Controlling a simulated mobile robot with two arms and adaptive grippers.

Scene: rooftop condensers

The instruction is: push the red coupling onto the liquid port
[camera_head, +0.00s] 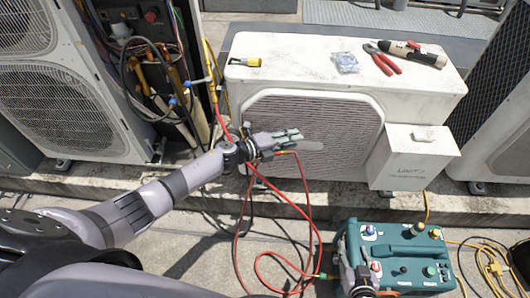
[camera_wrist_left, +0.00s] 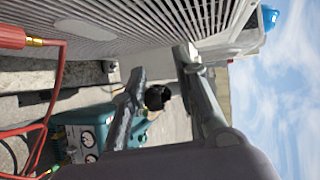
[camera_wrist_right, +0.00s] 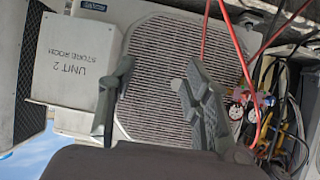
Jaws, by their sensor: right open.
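The red coupling (camera_wrist_left: 12,37) shows at the upper left edge of the left wrist view, partly cut off, with a brass collar and a red hose. My right gripper (camera_wrist_right: 158,68) is open and empty, facing the condenser. I cannot pick out the liquid port with certainty.
A teal machine (camera_head: 405,248) stands on the ground at the lower right. Loose red and black hoses hang below my left gripper. An open unit with cables (camera_head: 150,70) stands left.

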